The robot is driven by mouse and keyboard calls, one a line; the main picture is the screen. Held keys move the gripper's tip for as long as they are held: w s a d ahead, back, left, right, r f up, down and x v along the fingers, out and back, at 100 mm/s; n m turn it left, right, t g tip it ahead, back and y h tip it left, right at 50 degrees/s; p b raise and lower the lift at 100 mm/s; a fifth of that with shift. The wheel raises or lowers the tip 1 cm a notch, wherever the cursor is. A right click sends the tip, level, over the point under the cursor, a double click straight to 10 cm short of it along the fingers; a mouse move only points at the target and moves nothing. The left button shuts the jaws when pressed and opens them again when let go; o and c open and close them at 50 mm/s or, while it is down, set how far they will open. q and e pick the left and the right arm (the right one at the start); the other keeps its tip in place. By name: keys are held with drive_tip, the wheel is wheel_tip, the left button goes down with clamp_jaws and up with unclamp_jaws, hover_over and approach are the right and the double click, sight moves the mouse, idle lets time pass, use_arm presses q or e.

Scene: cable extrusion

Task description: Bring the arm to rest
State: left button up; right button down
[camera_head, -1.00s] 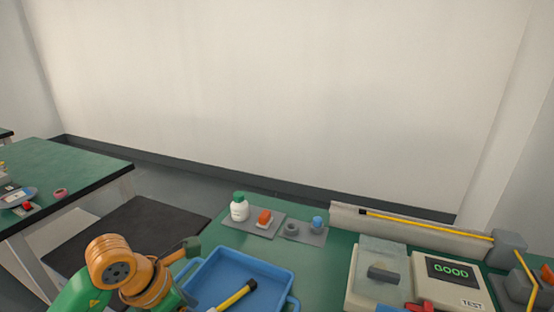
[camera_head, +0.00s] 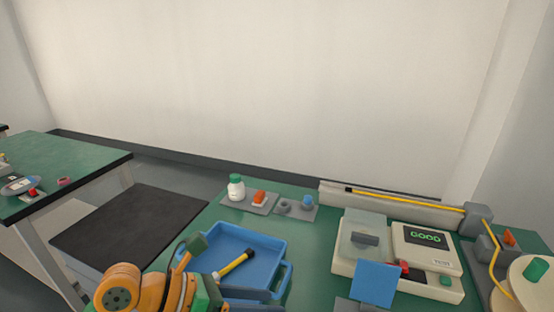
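My orange and green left arm (camera_head: 150,290) comes in at the bottom left, in front of the blue tray (camera_head: 285,265). Its parts crowd the tray's near left corner, and I cannot make out whether its gripper is open or shut. My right arm and gripper are out of view. A yellow cable piece with a black end (camera_head: 236,264) lies in the tray. It appears free of any gripper.
The tester (camera_head: 440,285) reads GOOD; a blue square (camera_head: 375,283) stands before it. A yellow cable (camera_head: 410,201) runs along the back rail to a grey block (camera_head: 478,217). A pale reel (camera_head: 530,285) is at right.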

use_arm(q)
drive_tip(key=s+d+r+n+t+h, duration=0.1)
drive_tip(key=d+r+n+t+h, duration=0.2)
drive_tip(key=r+h, duration=0.4)
drive_tip(key=w+a+r+n+t+y, duration=0.2)
drive_tip(key=a+r+n+t, duration=0.2)
drive_tip(key=n+t, duration=0.35)
drive_tip(key=w+a+r+n+t+y, duration=0.1)
drive_tip(key=w+a+r+n+t, duration=0.25)
drive_tip(key=n+t, duration=0.4)
drive_tip(key=w+a+f+n+g+y, duration=0.2)
drive_tip(key=a+f+n+y, duration=1)
drive_tip(key=n+y, duration=0.65)
drive_tip(key=s+a+f+n+g, duration=0.1)
drive_tip(key=s+f+n+g, duration=0.2)
drive_tip(key=f, duration=0.3)
drive_tip(key=s+f+n+g, duration=0.2)
drive_tip(key=f+g, duration=0.2)
drive_tip(key=f, duration=0.3)
drive_tip(key=s+d+f+n+g+h, duration=0.25)
drive_tip(key=s+f+g, duration=0.7)
drive_tip(key=s, duration=0.55)
wheel_tip(320, 180, down, 17)
drive_tip(key=s, duration=0.2)
drive_tip(key=s+a+f+g+p, duration=0.1)
drive_tip(key=s+f, duration=0.8)
drive_tip(key=s, duration=0.3)
drive_tip(key=shift+s+a+f+m+g, duration=0.15)
drive_tip(key=shift+s+f+m+g, duration=0.15)
drive_tip(key=shift+m+g, duration=0.1)
